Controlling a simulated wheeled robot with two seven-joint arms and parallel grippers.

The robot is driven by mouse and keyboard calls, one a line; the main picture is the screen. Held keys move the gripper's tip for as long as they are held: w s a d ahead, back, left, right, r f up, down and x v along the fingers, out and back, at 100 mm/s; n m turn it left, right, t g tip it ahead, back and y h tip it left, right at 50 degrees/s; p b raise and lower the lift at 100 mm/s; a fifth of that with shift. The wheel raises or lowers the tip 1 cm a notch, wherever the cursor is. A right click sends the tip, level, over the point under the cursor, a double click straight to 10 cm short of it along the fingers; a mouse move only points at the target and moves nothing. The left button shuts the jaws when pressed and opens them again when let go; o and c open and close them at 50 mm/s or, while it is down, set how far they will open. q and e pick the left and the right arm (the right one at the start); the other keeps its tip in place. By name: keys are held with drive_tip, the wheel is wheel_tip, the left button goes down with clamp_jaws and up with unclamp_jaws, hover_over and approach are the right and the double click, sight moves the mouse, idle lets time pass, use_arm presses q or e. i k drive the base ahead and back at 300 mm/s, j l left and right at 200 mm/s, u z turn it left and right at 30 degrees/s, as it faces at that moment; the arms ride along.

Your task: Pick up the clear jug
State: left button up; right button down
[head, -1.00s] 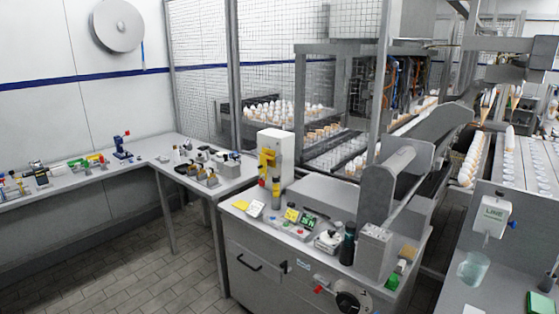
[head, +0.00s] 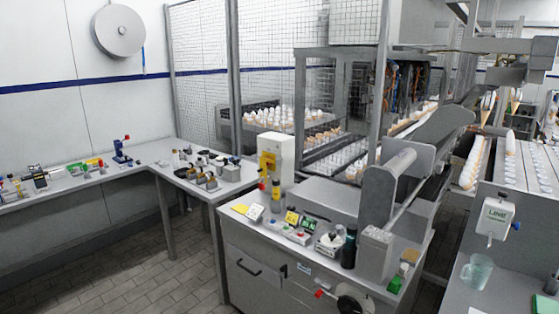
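The clear jug (head: 477,271) stands upright at the lower right of the head view. It is see-through and pale greenish, with a handle on its right side. Neither of my grippers shows in the head view.
A grey machine cabinet (head: 262,270) with a bottle (head: 349,248) and small tools on top stands left of the jug. A long bench (head: 100,180) with tools runs along the left wall. Tiled floor (head: 150,280) between them is clear.

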sight(476, 277)
drive_tip(key=z, duration=1.3)
drive_tip(key=i+j, duration=0.3)
drive_tip(key=j, duration=0.15)
drive_tip(key=i+j+z, duration=0.1)
drive_tip(key=i+j, duration=0.25)
